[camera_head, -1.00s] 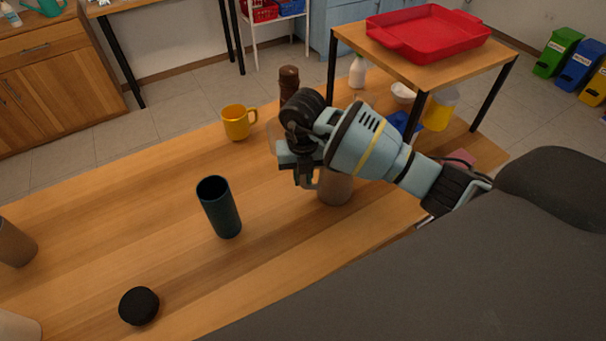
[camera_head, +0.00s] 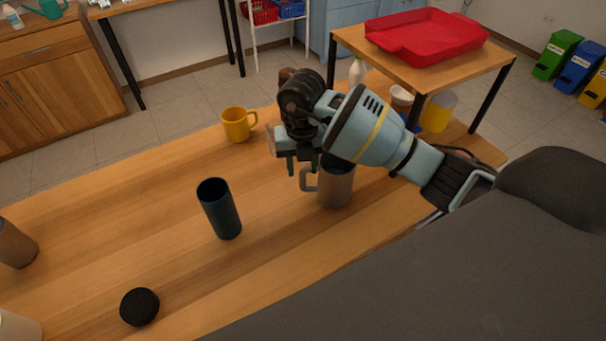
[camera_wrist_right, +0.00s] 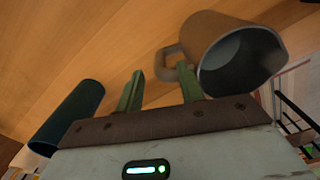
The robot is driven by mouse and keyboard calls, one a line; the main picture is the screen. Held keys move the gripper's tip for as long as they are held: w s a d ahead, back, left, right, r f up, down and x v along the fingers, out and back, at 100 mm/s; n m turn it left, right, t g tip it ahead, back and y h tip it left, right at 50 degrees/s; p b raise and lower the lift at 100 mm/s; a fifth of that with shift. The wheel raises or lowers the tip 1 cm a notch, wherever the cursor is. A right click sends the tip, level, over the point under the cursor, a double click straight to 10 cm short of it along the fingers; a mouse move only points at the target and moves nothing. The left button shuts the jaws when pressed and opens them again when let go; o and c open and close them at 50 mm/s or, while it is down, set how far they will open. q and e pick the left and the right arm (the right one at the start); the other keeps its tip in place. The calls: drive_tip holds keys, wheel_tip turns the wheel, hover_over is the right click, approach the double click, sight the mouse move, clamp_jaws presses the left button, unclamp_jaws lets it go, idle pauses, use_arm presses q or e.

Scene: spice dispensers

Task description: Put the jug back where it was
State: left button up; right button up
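The jug, a grey-brown vessel with a side handle (camera_head: 338,190), stands upright on the wooden table, its handle pointing left. Its top is partly hidden by my right arm. In the right wrist view the jug (camera_wrist_right: 235,50) shows its dark open mouth, at upper right. My right gripper (camera_head: 298,168) is above and left of the jug, close to its handle. In the right wrist view the fingers (camera_wrist_right: 158,88) are spread with nothing held between them. The right finger overlaps the handle in that picture; whether they touch I cannot tell. My left gripper is out of view.
A dark teal cup (camera_head: 220,210) stands left of the jug. A yellow mug (camera_head: 237,124) is at the table's far edge. A black round lid (camera_head: 139,306) lies near the front. A brown bottle stands behind my arm, mostly hidden.

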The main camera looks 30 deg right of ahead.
wheel_tip(320, 180, up, 7)
drive_tip(key=shift+r, duration=0.2)
idle(0.5)
drive_tip(key=shift+a, duration=0.1)
idle(1.0)
